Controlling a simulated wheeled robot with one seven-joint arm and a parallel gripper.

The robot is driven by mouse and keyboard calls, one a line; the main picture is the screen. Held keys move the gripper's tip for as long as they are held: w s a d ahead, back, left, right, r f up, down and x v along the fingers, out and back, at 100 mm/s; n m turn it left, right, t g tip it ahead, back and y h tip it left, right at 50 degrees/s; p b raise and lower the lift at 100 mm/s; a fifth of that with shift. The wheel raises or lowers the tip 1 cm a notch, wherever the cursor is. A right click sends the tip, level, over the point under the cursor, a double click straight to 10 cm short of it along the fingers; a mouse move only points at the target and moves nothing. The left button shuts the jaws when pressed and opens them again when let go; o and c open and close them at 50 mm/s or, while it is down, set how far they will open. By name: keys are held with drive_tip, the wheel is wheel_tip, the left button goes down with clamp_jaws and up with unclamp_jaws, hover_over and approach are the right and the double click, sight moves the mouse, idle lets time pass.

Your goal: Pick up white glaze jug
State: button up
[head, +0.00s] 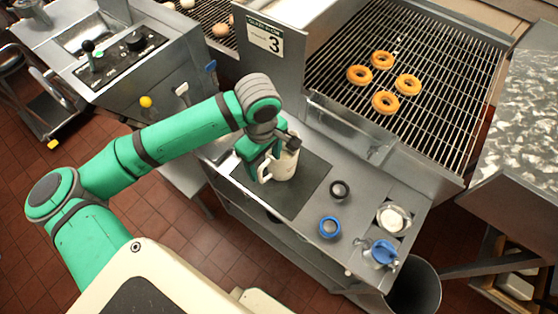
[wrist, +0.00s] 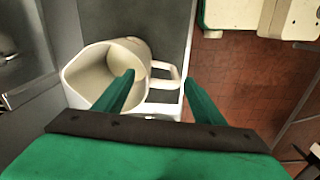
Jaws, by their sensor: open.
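The white glaze jug (head: 283,164) stands on the dark mat (head: 301,192) on the metal counter. In the wrist view the jug (wrist: 108,72) shows its open mouth at left and its handle at right. My gripper (wrist: 163,80) is open, with one green finger in front of the jug's mouth and the other to the right of the handle. In the head view my gripper (head: 262,163) is at the jug's left, by its handle. I cannot tell whether the fingers touch the jug.
A wire rack (head: 440,75) with several doughnuts lies behind. A grey bin (head: 415,287) stands at the counter's front right.

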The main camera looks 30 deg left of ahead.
sight(267, 177)
drive_tip(key=shift+s+d+f, duration=0.1)
drive_tip(key=shift+d+f, duration=0.05)
drive_tip(key=shift+f, duration=1.05)
drive_tip(key=shift+s+d+f, duration=0.1)
drive_tip(key=shift+d+f, duration=0.05)
drive_tip(key=shift+f, duration=1.65)
drive_tip(key=shift+w, duration=0.1)
clamp_jaws()
drive_tip(key=shift+r, duration=0.2)
